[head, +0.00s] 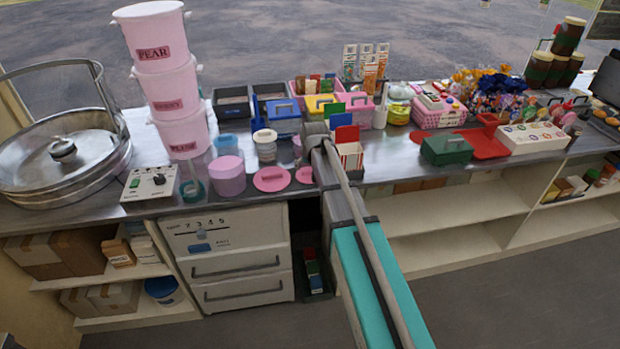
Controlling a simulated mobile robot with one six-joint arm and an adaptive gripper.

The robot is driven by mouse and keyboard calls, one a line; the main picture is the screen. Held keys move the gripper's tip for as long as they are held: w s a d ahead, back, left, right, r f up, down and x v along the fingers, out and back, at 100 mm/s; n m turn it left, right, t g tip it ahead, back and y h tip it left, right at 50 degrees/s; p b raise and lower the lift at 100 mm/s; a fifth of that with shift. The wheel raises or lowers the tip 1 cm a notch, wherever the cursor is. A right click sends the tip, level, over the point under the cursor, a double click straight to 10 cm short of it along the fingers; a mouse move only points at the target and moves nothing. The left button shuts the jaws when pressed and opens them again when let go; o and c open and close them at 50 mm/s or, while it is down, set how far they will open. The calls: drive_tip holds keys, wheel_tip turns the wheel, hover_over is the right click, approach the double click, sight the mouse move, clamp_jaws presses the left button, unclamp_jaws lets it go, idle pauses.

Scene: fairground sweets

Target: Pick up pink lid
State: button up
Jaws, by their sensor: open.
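Two flat pink discs that look like lids lie on the steel counter: one pink lid (271,179) with a small raised grip, and another pink lid (306,175) partly hidden by my arm. A pink tub (226,176) with a pink top stands left of them. My gripper (316,135) is at the far end of my arm, above the counter, beyond and slightly right of the flat lids. It is apart from them and open. Its fingers are hard to make out, and nothing shows held in it.
Clear jars (265,146) stand behind the lids. Stacked pink buckets (165,75), a switch box (149,183) and a large steel pan (62,155) are at left. Coloured bins (283,120), a green box (446,149) and a white tray (531,138) crowd the counter. Its front edge is near the lids.

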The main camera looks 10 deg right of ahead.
sight(309, 171)
drive_tip(key=shift+b+x, duration=1.35)
drive_tip(key=shift+x, duration=0.4)
drive_tip(key=c, duration=0.9)
